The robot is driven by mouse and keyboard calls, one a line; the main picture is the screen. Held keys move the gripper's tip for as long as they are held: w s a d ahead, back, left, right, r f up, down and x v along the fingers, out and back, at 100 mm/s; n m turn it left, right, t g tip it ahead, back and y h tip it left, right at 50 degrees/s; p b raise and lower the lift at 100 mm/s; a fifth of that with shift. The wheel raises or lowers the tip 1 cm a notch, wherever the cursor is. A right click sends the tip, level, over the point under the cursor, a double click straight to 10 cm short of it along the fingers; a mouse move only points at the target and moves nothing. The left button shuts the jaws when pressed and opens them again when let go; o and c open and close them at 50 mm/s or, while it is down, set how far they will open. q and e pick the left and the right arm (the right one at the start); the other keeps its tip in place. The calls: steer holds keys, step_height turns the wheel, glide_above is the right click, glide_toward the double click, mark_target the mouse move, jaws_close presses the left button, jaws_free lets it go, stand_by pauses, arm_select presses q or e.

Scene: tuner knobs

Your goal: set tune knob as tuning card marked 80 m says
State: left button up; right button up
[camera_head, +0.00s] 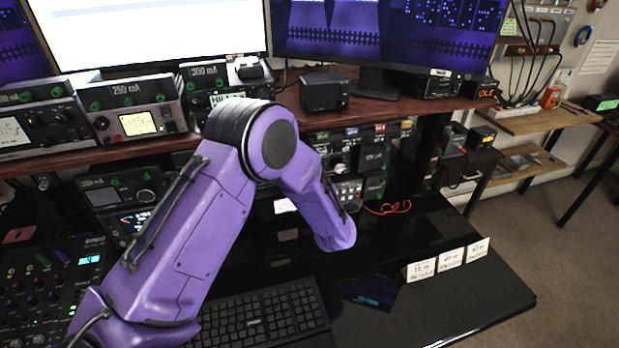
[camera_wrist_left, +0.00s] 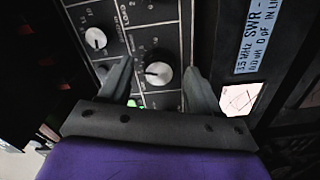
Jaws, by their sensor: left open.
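In the left wrist view, a white-faced round knob (camera_wrist_left: 158,73) on a black panel lies between the spread fingers of my left gripper (camera_wrist_left: 157,78). The gripper is open, with a gap visible on each side of the knob. I cannot tell which knob is the tune knob. A smaller white-faced knob (camera_wrist_left: 95,38) is up and left of it. In the head view, my purple arm hides the gripper and the panel in front of it. Three white cards (camera_head: 450,258) stand on the black desk at the right; their writing is too small to read surely. My right gripper is not shown.
A keyboard (camera_head: 256,315) and a mixer (camera_head: 45,285) occupy the lower desk. Radio gear lines the wooden shelf (camera_head: 110,153), with monitors (camera_head: 150,30) behind. A red cable (camera_head: 388,208) lies near the rack. The desk around the cards is mostly clear.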

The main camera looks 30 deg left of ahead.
arm_select(q)
steer(key=b+v, duration=0.2)
steer(key=v, duration=0.8)
steer(key=shift+a, duration=0.1)
